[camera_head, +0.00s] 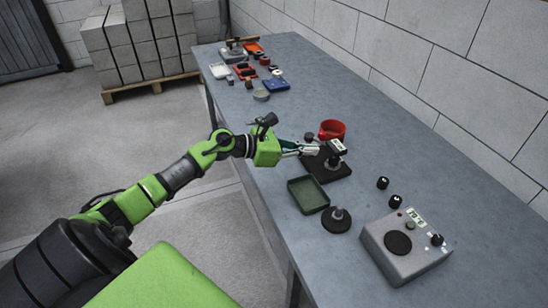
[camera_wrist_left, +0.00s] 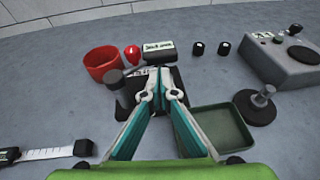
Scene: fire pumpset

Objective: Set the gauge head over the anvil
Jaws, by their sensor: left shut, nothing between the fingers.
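The gauge stand has a black base (camera_head: 328,166) on the bench, also in the wrist view (camera_wrist_left: 182,104). Its gauge head (camera_head: 338,146) is a dark box with a pale display, at the far side of the base in the wrist view (camera_wrist_left: 158,50). A dark post (camera_wrist_left: 113,82) stands at the base's left in the wrist view. I cannot make out the anvil; my fingers cover part of the base. My left gripper (camera_head: 316,150) is shut and empty, its tips over the base in the wrist view (camera_wrist_left: 158,97). My right gripper is not in view.
A red cup (camera_head: 332,130) stands behind the stand. A green tray (camera_head: 308,195), a round black base with a metal post (camera_head: 336,221), two black knobs (camera_head: 389,192) and a grey instrument (camera_head: 404,246) lie nearer. Trays and parts (camera_head: 245,70) crowd the far end.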

